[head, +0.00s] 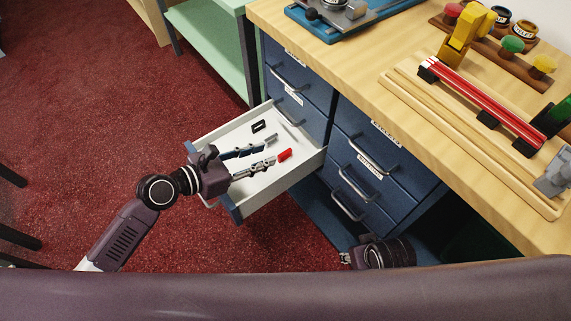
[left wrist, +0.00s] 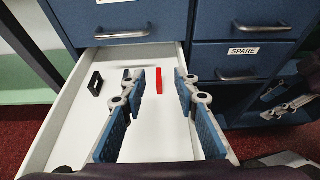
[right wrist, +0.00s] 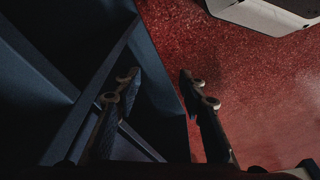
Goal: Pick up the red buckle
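The red buckle (head: 284,154) lies in an open white drawer (head: 303,166) of the blue cabinet. In the left wrist view the red buckle (left wrist: 159,81) is a narrow upright strip beyond and between the fingertips. My left gripper (head: 272,150) is over the drawer, its fingers spread and pointing toward the cabinet. It is open and empty, and it also shows in the left wrist view (left wrist: 160,82). My right gripper (head: 345,258) is low beside the cabinet, mostly hidden in the head view. In the right wrist view its fingers (right wrist: 158,78) are apart with nothing between them.
A black buckle (head: 259,126) lies in the drawer, left of the red one. Closed drawers with handles (head: 369,159) flank the open one. The wooden counter (head: 330,62) above holds a red-striped rail, a yellow device and several pots.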

